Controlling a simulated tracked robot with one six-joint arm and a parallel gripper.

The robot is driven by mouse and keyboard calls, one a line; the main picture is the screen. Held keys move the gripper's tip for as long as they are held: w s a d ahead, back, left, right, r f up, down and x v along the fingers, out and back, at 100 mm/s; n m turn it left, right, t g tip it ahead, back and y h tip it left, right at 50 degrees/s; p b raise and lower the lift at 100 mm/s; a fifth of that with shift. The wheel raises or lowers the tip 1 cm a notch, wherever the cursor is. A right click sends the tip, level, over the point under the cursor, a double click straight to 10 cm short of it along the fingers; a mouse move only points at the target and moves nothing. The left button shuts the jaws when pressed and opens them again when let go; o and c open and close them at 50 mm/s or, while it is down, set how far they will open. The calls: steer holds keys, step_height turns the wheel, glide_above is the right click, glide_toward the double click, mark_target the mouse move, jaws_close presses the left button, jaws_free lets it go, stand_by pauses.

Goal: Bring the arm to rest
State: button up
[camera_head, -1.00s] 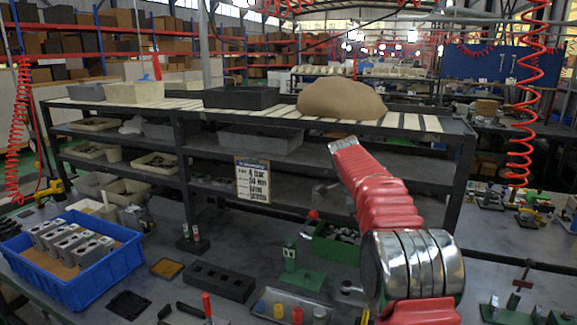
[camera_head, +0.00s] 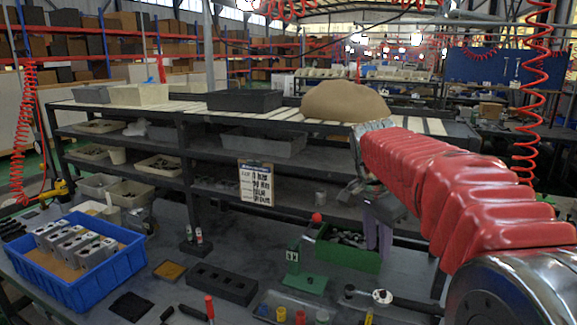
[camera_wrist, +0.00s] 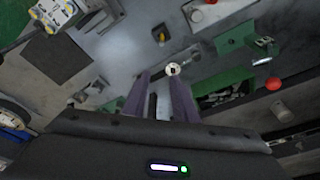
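My red arm (camera_head: 430,185) reaches in from the right in the head view and bends down at its wrist. My gripper (camera_head: 378,245) hangs below the wrist, in front of a green bin (camera_head: 345,255); its fingers look purplish. In the wrist view my gripper (camera_wrist: 160,80) shows two fingers with a gap between them, open, with nothing held. A round silver tool head (camera_wrist: 173,69) shows by the right fingertip, seemingly below it on the bench. It also shows in the head view (camera_head: 382,297).
A blue bin (camera_head: 97,287) with grey valve blocks (camera_head: 72,243) stands at left. A dark block with holes (camera_head: 222,284) and a green stand (camera_head: 303,280) are on the bench. A shelf rack (camera_head: 215,143) runs behind, close to my wrist.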

steer(key=s+a+f+n+t, duration=0.1)
steer(key=s+n, duration=0.3)
steer(key=s, duration=0.4)
steer(key=s+a+f+n+t+y, duration=0.1)
steer(key=s+f+n, duration=0.3)
steer(key=s, duration=0.5)
steer(key=s+a+f+n+t+y, duration=0.1)
steer(key=s+n, duration=0.3)
steer(key=s, duration=0.5)
steer(key=shift+s+a+f+t, duration=0.2)
steer(key=shift+a+f+t, duration=0.45)
steer(key=shift+f, duration=0.2)
